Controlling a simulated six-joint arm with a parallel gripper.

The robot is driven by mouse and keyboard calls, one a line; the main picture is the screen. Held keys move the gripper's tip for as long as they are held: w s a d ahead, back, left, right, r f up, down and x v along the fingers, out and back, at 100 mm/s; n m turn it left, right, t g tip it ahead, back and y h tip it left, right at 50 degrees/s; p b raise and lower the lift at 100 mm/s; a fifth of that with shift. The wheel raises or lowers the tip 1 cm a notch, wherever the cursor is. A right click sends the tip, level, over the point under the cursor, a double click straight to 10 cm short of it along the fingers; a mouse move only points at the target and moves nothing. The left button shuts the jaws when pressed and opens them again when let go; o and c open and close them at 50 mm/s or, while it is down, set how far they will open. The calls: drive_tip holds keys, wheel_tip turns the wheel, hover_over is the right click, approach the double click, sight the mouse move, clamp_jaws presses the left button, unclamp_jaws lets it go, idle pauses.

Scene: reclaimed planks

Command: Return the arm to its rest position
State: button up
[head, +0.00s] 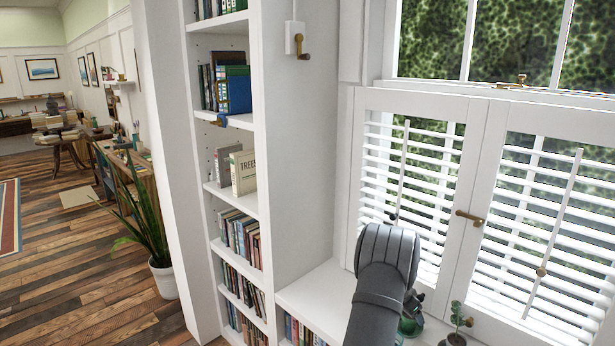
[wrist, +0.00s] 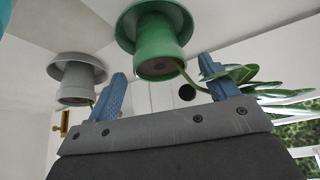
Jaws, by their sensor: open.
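My arm (head: 380,280) reaches up from the bottom of the head view, over the white window sill. A grey pot (wrist: 76,72) is beside the left finger. The wrist picture looks upside down, with the pots' surface along the top.
Shuttered windows (head: 480,200) stand close behind my arm. A white bookcase (head: 255,150) is to the left. A small plant (head: 457,320) sits on the sill just right of my arm. Green leaves (wrist: 235,75) show by the right finger. Open floor lies far left.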

drive_tip(key=shift+x, duration=1.3)
drive_tip(key=shift+r, duration=0.1)
drive_tip(key=v, duration=1.8)
drive_tip(key=x, duration=1.8)
wheel_tip(320, 180, up, 3)
drive_tip(key=shift+r, duration=0.15)
drive_tip(key=s+d+r+m+g, duration=0.4)
drive_tip(key=s+d+r+m, duration=0.2)
drive_tip(key=s+r+m, duration=0.1)
drive_tip(key=shift+s+r+m+h, duration=0.25)
drive_tip(key=shift+s+m, duration=0.25)
drive_tip(key=shift+s, duration=0.9)
drive_tip(key=shift+d, duration=0.1)
